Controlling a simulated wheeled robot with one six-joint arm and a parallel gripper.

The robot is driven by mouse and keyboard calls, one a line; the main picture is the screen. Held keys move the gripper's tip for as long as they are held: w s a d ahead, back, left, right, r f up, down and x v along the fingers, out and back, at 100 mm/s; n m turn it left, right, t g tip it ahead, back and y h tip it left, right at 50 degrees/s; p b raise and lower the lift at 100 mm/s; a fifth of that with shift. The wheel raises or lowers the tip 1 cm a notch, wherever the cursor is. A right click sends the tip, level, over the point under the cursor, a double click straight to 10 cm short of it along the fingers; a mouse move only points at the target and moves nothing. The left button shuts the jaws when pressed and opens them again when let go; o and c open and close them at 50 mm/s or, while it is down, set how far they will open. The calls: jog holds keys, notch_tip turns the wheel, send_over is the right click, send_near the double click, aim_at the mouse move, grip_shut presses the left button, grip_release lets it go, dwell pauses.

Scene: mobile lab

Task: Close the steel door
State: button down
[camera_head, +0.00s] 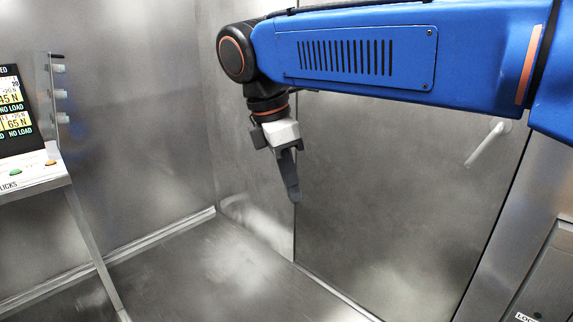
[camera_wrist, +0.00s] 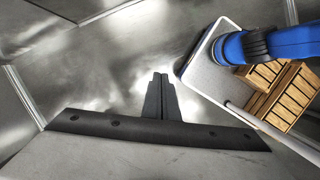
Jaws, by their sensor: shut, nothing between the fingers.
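The steel door (camera_head: 400,205) is a large brushed grey panel in the right half of the head view. Its white bar handle (camera_head: 487,143) is near its upper right edge. The door looks about flush with its surround, but I cannot tell whether it is fully shut. My gripper (camera_head: 295,199) points down in front of the door's left edge, well left of the handle, with its fingers together and empty. I cannot tell whether it touches the door. In the wrist view the closed fingers (camera_wrist: 160,76) show against blurred steel surfaces; the handle is not visible there.
A stand with a screen (camera_head: 14,108) and a button panel (camera_head: 30,174) is at the left. Bare steel floor (camera_head: 200,270) lies in the middle. A wall box (camera_head: 545,275) is at the lower right. The wrist view shows slatted wooden crates (camera_wrist: 290,95) at the right.

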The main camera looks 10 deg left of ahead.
jog(key=shift+w+d, duration=0.25)
jog(key=shift+d, duration=0.4)
jog(key=shift+w+d, duration=0.3)
jog(key=shift+d, duration=0.3)
jog(key=shift+w+d, duration=0.25)
jog(key=shift+d, duration=0.4)
jog(key=shift+d, duration=0.1)
